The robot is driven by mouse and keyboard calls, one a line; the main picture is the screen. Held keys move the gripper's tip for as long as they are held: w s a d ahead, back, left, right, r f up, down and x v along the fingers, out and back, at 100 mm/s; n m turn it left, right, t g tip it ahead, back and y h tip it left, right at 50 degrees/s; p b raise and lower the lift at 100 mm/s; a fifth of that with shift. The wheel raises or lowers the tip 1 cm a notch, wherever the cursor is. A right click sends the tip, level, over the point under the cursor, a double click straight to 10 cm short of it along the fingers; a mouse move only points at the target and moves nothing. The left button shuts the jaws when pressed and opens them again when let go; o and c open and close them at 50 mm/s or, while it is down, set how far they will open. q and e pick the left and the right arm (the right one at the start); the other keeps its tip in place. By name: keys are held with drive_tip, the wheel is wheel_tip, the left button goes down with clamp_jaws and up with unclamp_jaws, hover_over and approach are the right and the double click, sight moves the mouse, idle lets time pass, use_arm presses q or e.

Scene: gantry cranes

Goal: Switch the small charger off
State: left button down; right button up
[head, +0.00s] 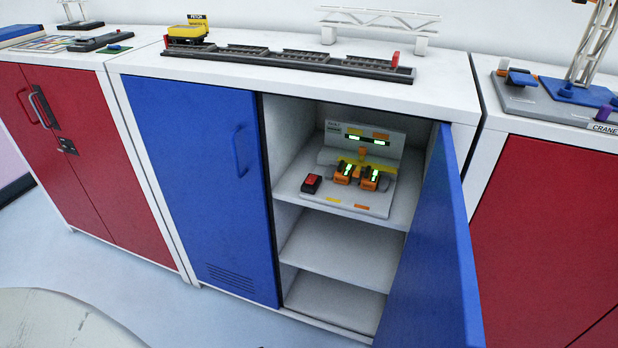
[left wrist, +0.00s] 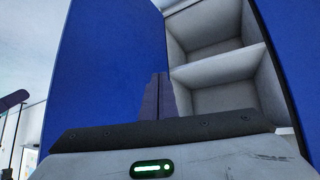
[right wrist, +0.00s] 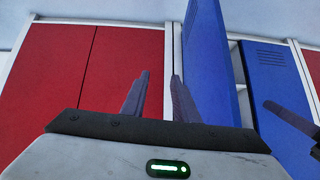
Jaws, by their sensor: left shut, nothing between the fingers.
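A white charger station (head: 384,205) stands on the upper shelf inside the open blue cabinet in the head view. It holds two orange-and-black units (head: 344,173) with lit green displays, side by side. A black box with a red top (head: 311,183), like a switch, sits at its left front. I cannot tell the switch's position. My left gripper (left wrist: 160,84) shows in the left wrist view, shut and empty, in front of the cabinet. My right gripper (right wrist: 161,76) shows in the right wrist view, open and empty, with red doors behind it. Neither gripper shows in the head view.
The right blue door (head: 440,250) stands open toward me; the left blue door (head: 195,180) is shut. The middle shelf (head: 340,250) and cabinet floor are empty. A model track (head: 290,62) with a yellow vehicle (head: 188,30) lies on top. Red cabinets (head: 65,140) flank it.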

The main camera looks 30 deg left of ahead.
sight(312, 179)
use_arm(q)
drive_tip(key=w+a+r+n+t+y+p, duration=0.1)
drive_tip(key=w+a+r+n+t+y, duration=0.1)
drive_tip(key=w+a+r, duration=0.8)
drive_tip(key=w+a+r+n+t+y+p, duration=0.1)
drive_tip(key=w+a+r+n+t+y, duration=0.1)
drive_tip(key=w+a+r, duration=0.8)
drive_tip(key=w+r+y, duration=0.1)
drive_tip(key=w+r, duration=0.3)
drive_tip(key=r, duration=0.1)
drive_tip(key=shift+w+a+r+n, duration=0.15)
drive_tip(key=shift+a+n, duration=0.25)
use_arm(e)
drive_tip(key=shift+s+d+r, duration=0.2)
drive_tip(key=shift+d+r, duration=0.35)
drive_tip(key=shift+r, duration=0.05)
